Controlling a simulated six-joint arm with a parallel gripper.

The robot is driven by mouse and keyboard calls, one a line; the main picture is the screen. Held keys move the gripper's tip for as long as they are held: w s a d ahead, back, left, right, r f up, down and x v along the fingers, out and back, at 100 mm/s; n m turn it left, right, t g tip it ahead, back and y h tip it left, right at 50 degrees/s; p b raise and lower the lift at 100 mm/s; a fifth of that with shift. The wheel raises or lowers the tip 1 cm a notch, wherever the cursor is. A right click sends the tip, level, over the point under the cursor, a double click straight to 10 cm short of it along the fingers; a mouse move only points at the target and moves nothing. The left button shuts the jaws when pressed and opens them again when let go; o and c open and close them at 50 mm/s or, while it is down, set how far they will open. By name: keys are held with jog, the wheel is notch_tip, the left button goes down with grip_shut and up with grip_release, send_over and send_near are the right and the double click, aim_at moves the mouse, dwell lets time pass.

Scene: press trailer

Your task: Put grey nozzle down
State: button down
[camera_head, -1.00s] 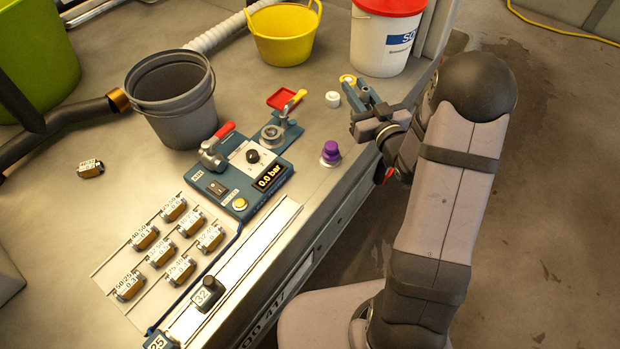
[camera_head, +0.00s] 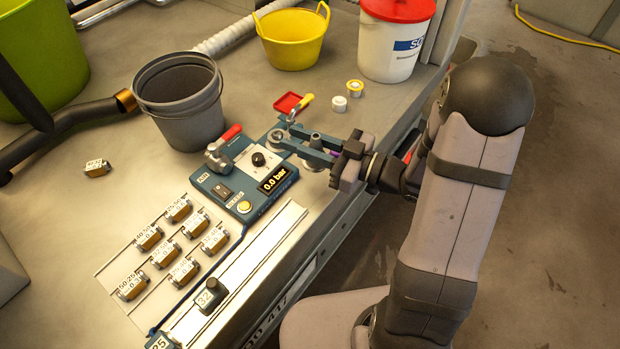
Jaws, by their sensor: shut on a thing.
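My gripper (camera_head: 277,138) reaches left over the right end of the blue press panel (camera_head: 222,193). A purple knob (camera_head: 335,153) is almost wholly hidden behind the gripper.
A white cap (camera_head: 339,104) and a yellow-and-white cap (camera_head: 355,87) stand behind the gripper. A grey bucket (camera_head: 185,125) stands left of the panel. Several brass-coloured nozzles sit on the front rack. The table's right edge runs under my arm.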

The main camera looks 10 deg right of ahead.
jog(key=shift+f+b, duration=0.85)
jog(key=shift+f, duration=3.85)
jog(key=shift+f, duration=0.15)
jog(key=c, duration=1.5)
grip_release()
jog(key=v, duration=1.2)
